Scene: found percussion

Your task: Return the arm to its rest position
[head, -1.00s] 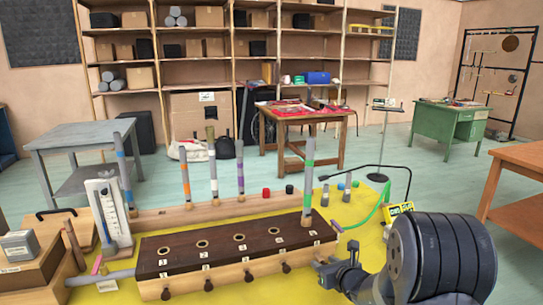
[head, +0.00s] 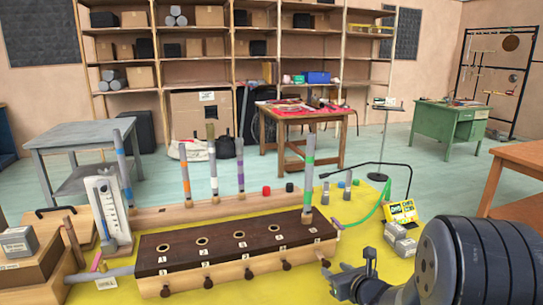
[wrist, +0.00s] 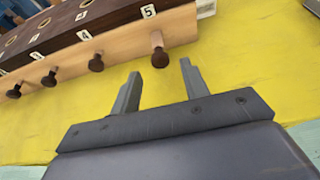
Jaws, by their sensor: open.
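My arm with my gripper (head: 358,277) is at the lower right of the head view, beside the right front of the wooden pipe box. In the wrist view my gripper (wrist: 160,85) has its two fingers apart with nothing between them. The fingers point towards a dark knob (wrist: 159,57) below the label 5 on the front of the pipe box (wrist: 120,42). The knob appears just beyond the fingertips; I cannot tell the exact gap. In the head view the pipe box (head: 235,262) has a dark top with several holes, and a grey, green-banded pipe (head: 308,180) stands upright at its right end.
A yellow mat (head: 350,215) lies under the box. Banded pipes stand in a wooden rack (head: 205,211) behind it. A yellow display (head: 401,212) and grey blocks (head: 399,236) sit to the right. A wooden table (head: 515,170) stands at far right. A white gauge (head: 107,210) is at left.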

